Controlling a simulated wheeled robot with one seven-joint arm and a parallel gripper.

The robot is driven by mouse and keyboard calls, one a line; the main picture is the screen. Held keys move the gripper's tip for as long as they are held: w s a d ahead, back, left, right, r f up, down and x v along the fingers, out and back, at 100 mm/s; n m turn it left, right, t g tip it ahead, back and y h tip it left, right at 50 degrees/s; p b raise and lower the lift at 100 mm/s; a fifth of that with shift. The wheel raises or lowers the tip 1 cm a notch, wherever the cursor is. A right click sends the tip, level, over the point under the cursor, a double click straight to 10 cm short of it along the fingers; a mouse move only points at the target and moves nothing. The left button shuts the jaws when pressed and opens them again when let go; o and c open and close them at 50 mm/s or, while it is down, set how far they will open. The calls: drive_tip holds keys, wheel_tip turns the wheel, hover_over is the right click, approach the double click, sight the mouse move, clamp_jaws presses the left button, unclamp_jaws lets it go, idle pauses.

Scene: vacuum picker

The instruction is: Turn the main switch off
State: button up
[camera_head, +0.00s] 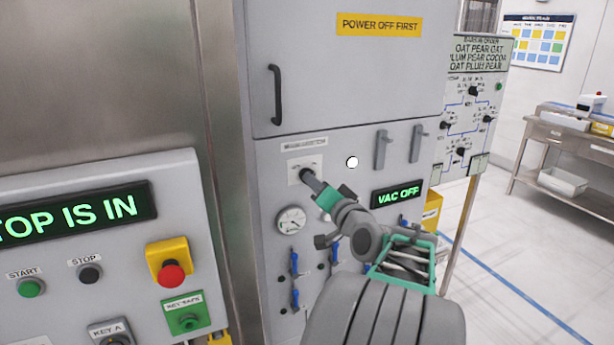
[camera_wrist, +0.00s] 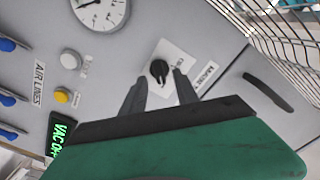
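The main switch is a black rotary knob (camera_wrist: 158,70) on a white plate (camera_wrist: 172,52), set in the grey cabinet front. In the head view the plate (camera_head: 295,168) sits below the cabinet door, under a small label too blurred to read. My gripper (camera_head: 309,178) reaches up to the switch and covers most of the knob there. In the wrist view my gripper (camera_wrist: 160,78) is open, with one finger to each side of the knob near its tips. I cannot tell whether the fingers touch it. The knob's pointer appears tilted; its exact setting is unclear.
A lit VAC OFF display (camera_head: 397,194), a gauge (camera_head: 291,221) and blue levers (camera_head: 294,263) are close below. A door handle (camera_head: 276,94) is above. The left panel has a red emergency button (camera_head: 172,274) and a STOP IS IN display (camera_head: 78,216). Open floor lies right.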

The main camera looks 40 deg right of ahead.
drive_tip(key=x, duration=0.3)
drive_tip(key=shift+w+d+p, duration=0.1)
drive_tip(key=shift+w+p, duration=0.25)
drive_tip(key=shift+f, duration=0.1)
clamp_jaws()
